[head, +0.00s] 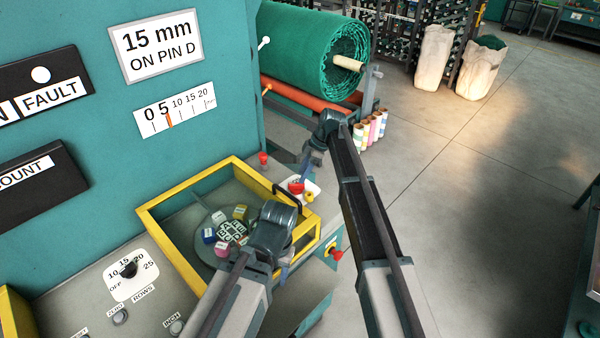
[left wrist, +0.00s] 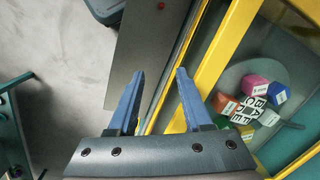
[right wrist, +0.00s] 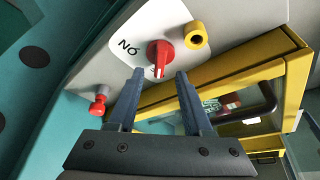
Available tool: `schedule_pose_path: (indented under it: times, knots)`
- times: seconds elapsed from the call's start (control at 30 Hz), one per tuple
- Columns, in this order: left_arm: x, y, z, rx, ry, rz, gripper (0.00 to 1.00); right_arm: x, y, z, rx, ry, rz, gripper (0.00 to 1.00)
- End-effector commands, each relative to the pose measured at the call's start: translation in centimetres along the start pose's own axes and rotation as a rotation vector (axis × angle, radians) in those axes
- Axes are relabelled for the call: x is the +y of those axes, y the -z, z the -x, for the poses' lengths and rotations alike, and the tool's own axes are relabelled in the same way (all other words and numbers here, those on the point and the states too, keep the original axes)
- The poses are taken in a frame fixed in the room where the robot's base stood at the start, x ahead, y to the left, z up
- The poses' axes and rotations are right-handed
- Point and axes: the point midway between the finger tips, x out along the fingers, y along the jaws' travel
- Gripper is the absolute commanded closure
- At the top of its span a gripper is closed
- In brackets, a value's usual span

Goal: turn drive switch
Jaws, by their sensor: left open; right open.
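A red rotary switch (right wrist: 160,55) stands on a white plate marked with letters that read like "NO" in the right wrist view; a yellow collar (right wrist: 196,36) sits beside it. The red switch also shows in the head view (head: 296,187), at the far corner of the yellow-framed guard. My right gripper (right wrist: 157,73) is open and empty, its fingertips just short of the red switch in the picture; contact is not visible. My left gripper (left wrist: 156,72) is open and empty, over the guard's front edge and a grey surface. Its fingertips are mostly hidden in the head view.
The yellow-framed guard (head: 188,186) has a black handle (head: 288,196) and covers colored blocks (left wrist: 258,85). A red knob (right wrist: 98,104) stands near the plate. A black dial (head: 128,268) is on the left panel. A green netting roll (head: 315,45) lies behind; floor is clear at right.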

Motion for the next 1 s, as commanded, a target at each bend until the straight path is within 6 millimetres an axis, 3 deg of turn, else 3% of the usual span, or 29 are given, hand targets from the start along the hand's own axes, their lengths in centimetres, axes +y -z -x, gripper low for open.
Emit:
schedule_pose_path:
  times: [0.03,0.1,0.5,1.0]
  knots:
    - [-0.1,-0.1,1.6,0.0,0.0,0.002,0.5,0.0,0.3,1.6,0.0,0.0,0.0,0.5]
    - [-0.2,-0.2,2.7,0.0,-0.001,0.004,0.5,0.0,0.3,2.8,0.0,0.0,0.0,0.5]
    - [-0.7,-0.5,7.8,-0.001,-0.003,0.011,0.5,0.0,0.2,8.4,0.0,0.0,0.001,0.5]
    - [-0.7,-0.5,8.1,-0.001,-0.002,0.01,0.5,0.0,0.0,8.8,0.0,0.0,0.001,0.5]
